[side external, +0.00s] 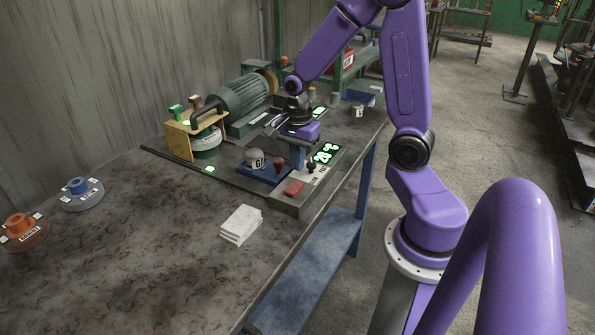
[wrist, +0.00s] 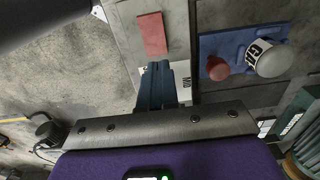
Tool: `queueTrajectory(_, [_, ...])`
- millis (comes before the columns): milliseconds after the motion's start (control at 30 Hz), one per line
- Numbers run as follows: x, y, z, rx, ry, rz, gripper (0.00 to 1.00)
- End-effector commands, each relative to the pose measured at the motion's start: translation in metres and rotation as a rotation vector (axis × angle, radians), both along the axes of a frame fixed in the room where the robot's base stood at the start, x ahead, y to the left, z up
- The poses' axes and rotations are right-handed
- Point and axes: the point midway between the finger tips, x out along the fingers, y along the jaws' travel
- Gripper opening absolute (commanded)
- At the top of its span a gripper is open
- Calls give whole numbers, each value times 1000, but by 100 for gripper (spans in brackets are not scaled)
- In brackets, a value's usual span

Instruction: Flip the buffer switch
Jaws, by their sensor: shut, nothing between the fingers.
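A grey control panel (side external: 284,205) lies along the bench's front edge. A small black upright knob (side external: 311,168), which looks like the switch, stands on it between the red block (side external: 293,188) and a green lit display (side external: 326,153). My gripper (side external: 298,166) points down just behind the knob, its blue fingers shut and empty. In the wrist view the fingertips (wrist: 157,66) are over the panel, below the red block (wrist: 151,33). The knob is mostly hidden there, and I cannot tell whether the fingers touch it. The green buffer motor (side external: 240,105) stands behind.
A blue tray (side external: 268,175) holding a white-lidded jar (side external: 255,158) and a red-brown knob (side external: 279,162) is close to the fingers. White cloths (side external: 241,225) lie in front. Orange (side external: 20,228) and blue (side external: 79,189) discs are at far left. The bench's near left is clear.

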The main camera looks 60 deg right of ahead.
Motion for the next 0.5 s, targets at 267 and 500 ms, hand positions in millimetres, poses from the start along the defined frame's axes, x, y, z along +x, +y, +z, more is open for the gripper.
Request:
queueTrajectory(267, [0, 0, -29, 0, 2, 1, 0])
queueTrajectory(500, [0, 0, -36, 0, -1, 1, 0])
